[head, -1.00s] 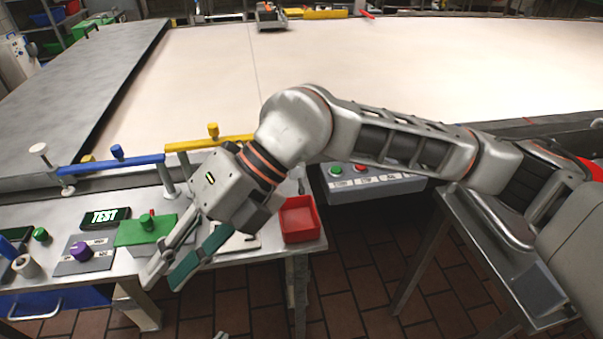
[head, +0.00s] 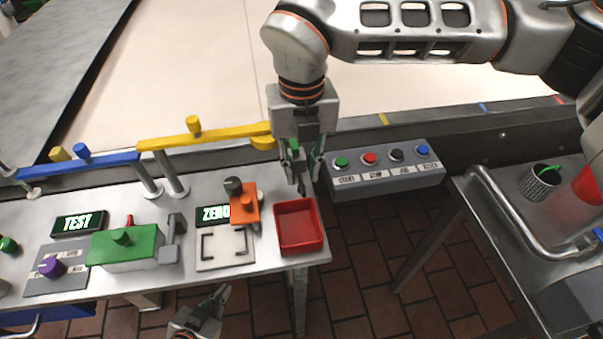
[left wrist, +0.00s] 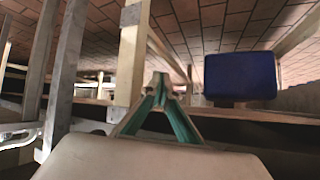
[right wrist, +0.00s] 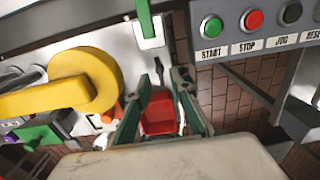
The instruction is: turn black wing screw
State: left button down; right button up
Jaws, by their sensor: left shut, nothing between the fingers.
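I cannot clearly make out a black wing screw. A dark grey knob (head: 233,185) stands at the orange block (head: 246,207) on the table, but its shape is too small to tell if it has wings. My right gripper (head: 304,184) points down behind the red tray (head: 300,226), right of the orange block. It also shows in the right wrist view (right wrist: 161,80), with its fingers apart and empty. My left gripper (head: 221,293) is low in front of the table's front edge. In the left wrist view (left wrist: 160,78) its fingertips meet with nothing between them.
Blue (head: 100,163) and yellow (head: 205,138) bars run along the table's back. A green box (head: 125,250) and white plate (head: 226,262) sit left of the tray. A button panel (head: 388,168) is right of my right gripper. A blue bin (left wrist: 240,77) is below.

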aim_at(301, 187)
notch_tip(301, 187, down, 2)
pick_arm(q)
jog(key=shift+w+r, duration=0.65)
jog(key=shift+w, duration=0.05)
pick_arm(e)
jog(key=shift+f, duration=0.3)
grip_shut()
pick_arm(q)
jog(key=shift+s+f, duration=0.1)
jog(key=shift+s+f, duration=0.1)
jog(key=shift+f, duration=0.05)
